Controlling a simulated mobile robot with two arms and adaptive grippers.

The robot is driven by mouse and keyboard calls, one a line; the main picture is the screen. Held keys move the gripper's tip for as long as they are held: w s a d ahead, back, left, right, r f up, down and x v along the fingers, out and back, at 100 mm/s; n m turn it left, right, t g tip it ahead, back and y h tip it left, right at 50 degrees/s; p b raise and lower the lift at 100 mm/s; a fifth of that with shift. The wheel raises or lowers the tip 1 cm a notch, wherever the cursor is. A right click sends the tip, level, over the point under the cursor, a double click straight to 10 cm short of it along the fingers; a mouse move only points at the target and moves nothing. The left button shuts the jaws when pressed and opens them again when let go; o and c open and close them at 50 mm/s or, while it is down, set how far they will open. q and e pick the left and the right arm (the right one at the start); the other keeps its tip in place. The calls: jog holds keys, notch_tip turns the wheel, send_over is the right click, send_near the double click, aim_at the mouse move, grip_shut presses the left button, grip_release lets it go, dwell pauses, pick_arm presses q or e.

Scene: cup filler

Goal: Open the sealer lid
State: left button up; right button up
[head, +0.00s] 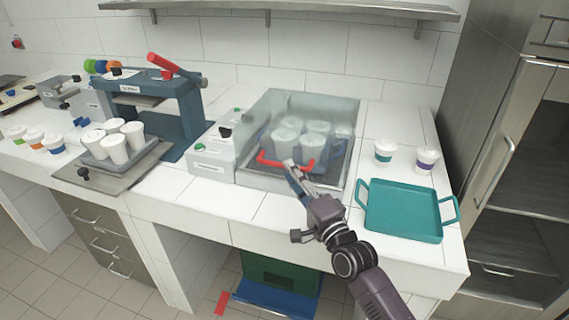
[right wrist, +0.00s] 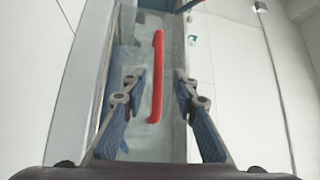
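The sealer is a glassy box on the white counter, right of centre in the head view; its clear lid (head: 312,105) is down. Several white cups (head: 312,146) show through the lid. The red lid handle (head: 268,161) is at the front. My right gripper (head: 292,168) reaches it from the front right. In the right wrist view the fingers (right wrist: 158,76) are open and apart. The red handle (right wrist: 157,60) lies between them, with gaps visible on both sides. Whether the fingertips reach past the handle is hard to tell. My left gripper is not in view.
A teal tray (head: 402,226) lies right of the sealer, with two lidded cups (head: 385,151) behind it. A blue press with a red lever (head: 172,66) stands left, near a plate with several white cups. A wall shelf (head: 300,8) hangs above.

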jog(key=x, duration=0.4)
jog(key=shift+f, duration=0.15)
jog(key=c, duration=0.6)
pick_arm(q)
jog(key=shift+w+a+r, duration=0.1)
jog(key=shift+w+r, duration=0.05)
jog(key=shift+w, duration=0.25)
pick_arm(e)
grip_shut()
